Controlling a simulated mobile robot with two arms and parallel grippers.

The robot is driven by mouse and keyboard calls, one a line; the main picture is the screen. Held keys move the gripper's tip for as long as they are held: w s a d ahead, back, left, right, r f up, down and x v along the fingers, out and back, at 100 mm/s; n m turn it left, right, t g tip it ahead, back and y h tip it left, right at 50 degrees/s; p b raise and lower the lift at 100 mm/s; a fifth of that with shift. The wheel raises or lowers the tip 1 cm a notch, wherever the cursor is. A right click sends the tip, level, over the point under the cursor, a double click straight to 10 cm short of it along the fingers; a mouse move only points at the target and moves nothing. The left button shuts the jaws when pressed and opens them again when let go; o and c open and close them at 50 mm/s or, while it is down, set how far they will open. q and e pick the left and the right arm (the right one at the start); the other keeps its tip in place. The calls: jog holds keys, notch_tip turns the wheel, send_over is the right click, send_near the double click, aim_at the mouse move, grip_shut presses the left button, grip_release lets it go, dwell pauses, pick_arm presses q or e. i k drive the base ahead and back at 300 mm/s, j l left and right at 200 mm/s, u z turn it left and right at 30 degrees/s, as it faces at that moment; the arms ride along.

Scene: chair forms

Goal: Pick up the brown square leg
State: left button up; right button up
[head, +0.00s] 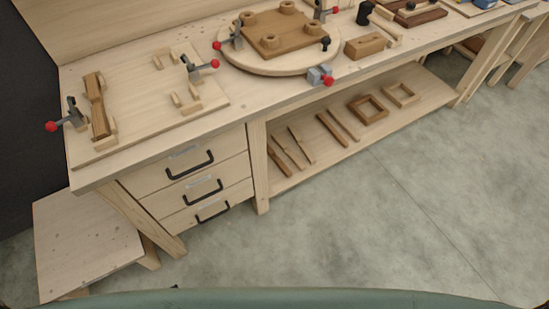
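Several slim wooden legs lie on the lower shelf of the workbench. A brown leg (279,162) lies at the left, with another brown leg (290,150) beside it and a paler one (301,144) to its right. Two more brown legs (331,129) (345,126) lie farther right. Their cross-sections are too small to tell which is square. A thicker brown wooden piece (96,106) sits in a fixture at the left of the benchtop. Neither of my grippers is in view.
A round turntable (285,66) and red-tipped clamps stand on the benchtop. A low platform (85,240) stands lower left. The concrete floor in front is clear.

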aim_at(278, 161)
jog(key=i+l+u, duration=0.2)
jog(key=l+u, duration=0.15)
jog(key=i+l+u, duration=0.1)
jog(key=l+u, duration=0.25)
jog(key=i+l+u, duration=0.1)
jog(key=l+u, duration=0.65)
jog(key=i+l, duration=0.05)
